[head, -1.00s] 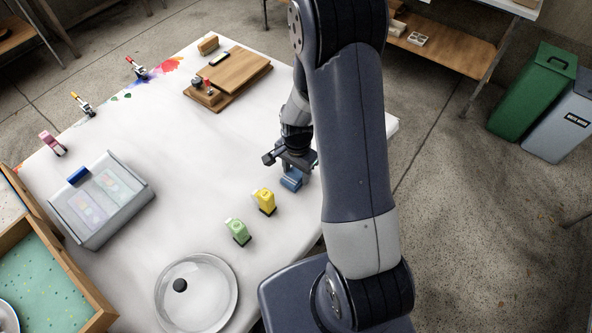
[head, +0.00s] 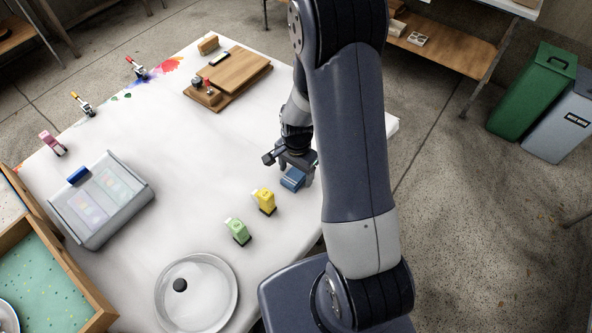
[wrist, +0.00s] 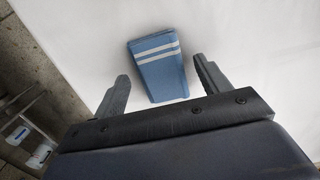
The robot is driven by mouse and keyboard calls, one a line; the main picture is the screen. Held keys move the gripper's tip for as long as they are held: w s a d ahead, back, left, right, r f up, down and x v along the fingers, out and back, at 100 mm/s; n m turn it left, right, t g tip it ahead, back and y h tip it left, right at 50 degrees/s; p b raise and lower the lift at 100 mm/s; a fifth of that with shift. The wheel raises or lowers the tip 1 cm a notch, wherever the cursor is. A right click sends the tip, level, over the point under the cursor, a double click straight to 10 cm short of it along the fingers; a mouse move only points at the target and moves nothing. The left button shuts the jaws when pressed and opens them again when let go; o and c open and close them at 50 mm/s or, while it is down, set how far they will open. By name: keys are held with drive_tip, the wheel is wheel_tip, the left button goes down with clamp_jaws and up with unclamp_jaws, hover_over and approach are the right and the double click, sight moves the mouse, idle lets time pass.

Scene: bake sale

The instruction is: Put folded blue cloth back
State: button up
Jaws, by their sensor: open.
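My gripper (head: 290,168) is just over the cloth, pointing down. In the wrist view my gripper (wrist: 160,75) is open, with one finger on each side of the cloth and a gap visible on both sides. Part of the cloth is hidden by the gripper in the head view.
A yellow item (head: 265,200) and a green item (head: 238,231) stand close to the cloth. A clear-lidded box (head: 103,213), a round clear lid (head: 222,310) and a wooden board (head: 243,69) are on the table (head: 200,150). The table's middle is clear.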

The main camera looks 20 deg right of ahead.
sight(297, 173)
wheel_tip(297, 173, up, 12)
drive_tip(key=shift+w+d, duration=0.2)
drive_tip(key=shift+c, duration=0.4)
